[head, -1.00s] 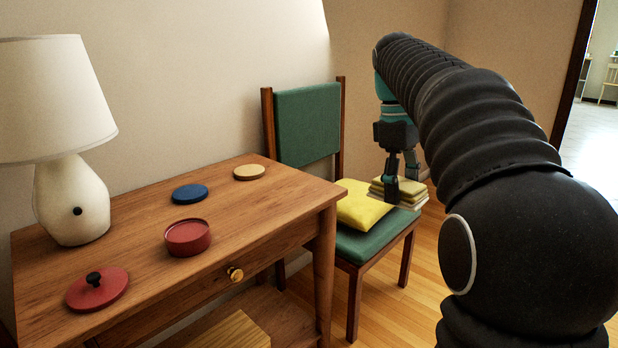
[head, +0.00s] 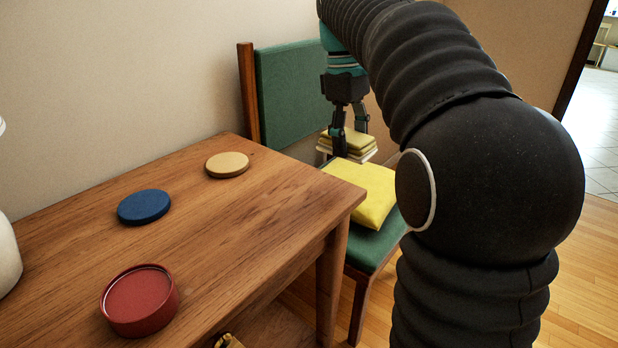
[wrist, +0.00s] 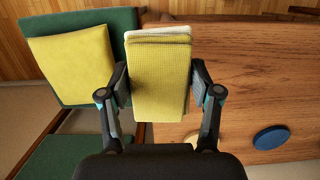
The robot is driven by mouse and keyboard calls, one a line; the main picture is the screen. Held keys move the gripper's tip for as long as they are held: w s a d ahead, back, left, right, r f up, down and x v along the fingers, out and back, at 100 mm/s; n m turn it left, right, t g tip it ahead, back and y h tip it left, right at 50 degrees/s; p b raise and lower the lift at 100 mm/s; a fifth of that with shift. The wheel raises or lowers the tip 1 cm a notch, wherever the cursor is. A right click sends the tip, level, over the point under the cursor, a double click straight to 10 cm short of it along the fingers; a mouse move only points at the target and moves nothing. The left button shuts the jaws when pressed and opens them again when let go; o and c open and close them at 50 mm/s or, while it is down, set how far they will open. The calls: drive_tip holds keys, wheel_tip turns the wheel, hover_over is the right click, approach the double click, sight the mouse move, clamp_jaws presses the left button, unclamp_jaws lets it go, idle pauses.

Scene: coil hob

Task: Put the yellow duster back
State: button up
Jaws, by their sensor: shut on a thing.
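The yellow duster (head: 350,143) is a folded yellow cloth with a pale, whitish layer under it. My gripper (head: 349,130) is shut on it, with one finger on each side. In the wrist view the duster (wrist: 160,85) fills the space between my gripper's fingers (wrist: 160,97), its pale layer showing at the far end. In the head view it shows just behind a yellow cushion (head: 370,195) on the green chair seat (head: 372,247). It looks held up, but its height over the chair is hard to tell.
A wooden table (head: 225,225) stands left of the chair, bearing a red round box (head: 138,305), a blue disc (head: 144,206) and a tan disc (head: 227,164). The green chair back (head: 293,95) rises behind. The table's right part is clear.

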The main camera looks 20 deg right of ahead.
hover_over(314, 191)
drive_tip(key=f, duration=0.4)
drive_tip(key=shift+w+a+f+b, duration=0.1)
drive_tip(key=shift+w+f+b, duration=0.1)
drive_tip(key=shift+b, duration=0.2)
drive_tip(key=shift+f+b, duration=0.5)
drive_tip(key=shift+f, duration=1.35)
drive_tip(key=shift+f, duration=0.2)
drive_tip(key=o, duration=1.2)
drive_tip(key=shift+r, duration=0.1)
wheel_tip(314, 191, up, 12)
drive_tip(key=w+a+p, duration=0.1)
drive_tip(key=p, duration=0.2)
drive_tip(key=shift+w, duration=0.2)
